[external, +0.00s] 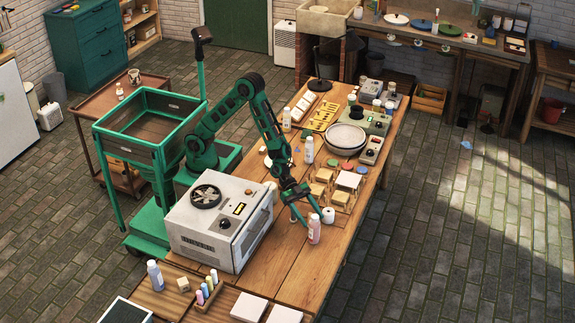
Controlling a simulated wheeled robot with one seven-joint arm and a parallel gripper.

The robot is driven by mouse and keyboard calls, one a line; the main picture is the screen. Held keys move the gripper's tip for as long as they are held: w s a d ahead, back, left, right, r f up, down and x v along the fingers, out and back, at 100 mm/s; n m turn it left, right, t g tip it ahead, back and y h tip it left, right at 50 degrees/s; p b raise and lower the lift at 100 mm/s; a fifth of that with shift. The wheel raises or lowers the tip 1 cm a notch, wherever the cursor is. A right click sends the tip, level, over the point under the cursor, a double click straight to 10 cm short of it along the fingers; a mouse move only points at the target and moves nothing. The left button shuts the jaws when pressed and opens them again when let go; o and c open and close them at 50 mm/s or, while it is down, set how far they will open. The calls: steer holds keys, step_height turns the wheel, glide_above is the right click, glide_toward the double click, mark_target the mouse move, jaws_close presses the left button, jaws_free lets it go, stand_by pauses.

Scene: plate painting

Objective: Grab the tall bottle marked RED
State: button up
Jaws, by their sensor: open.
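A tall bottle with a pinkish body and a pale upper part (314,230) stands upright near the table's front right edge. Its label is too small to read, so I cannot tell if it is the one marked RED. My gripper (304,214) points down just behind and left of this bottle, with its fingers spread. I cannot tell if a finger touches the bottle. Other tall bottles stand upright: a pale one (309,150) mid-table, another (286,120) farther back, and a bluish-white one (154,276) at the front left.
A white jar (328,215) stands close beside the gripper. Wooden blocks (322,177) lie behind it. A large grey machine (217,222) fills the table to the left. Several coloured sticks (206,287) and white tiles (249,307) lie in front. Bare wood (290,265) shows before the bottle.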

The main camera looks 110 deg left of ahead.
mark_target(315, 225)
steer(key=x, duration=0.4)
steer(key=shift+d+f, duration=0.2)
steer(key=shift+f, duration=0.2)
steer(key=c, duration=1.4)
steer(key=shift+r, duration=0.15)
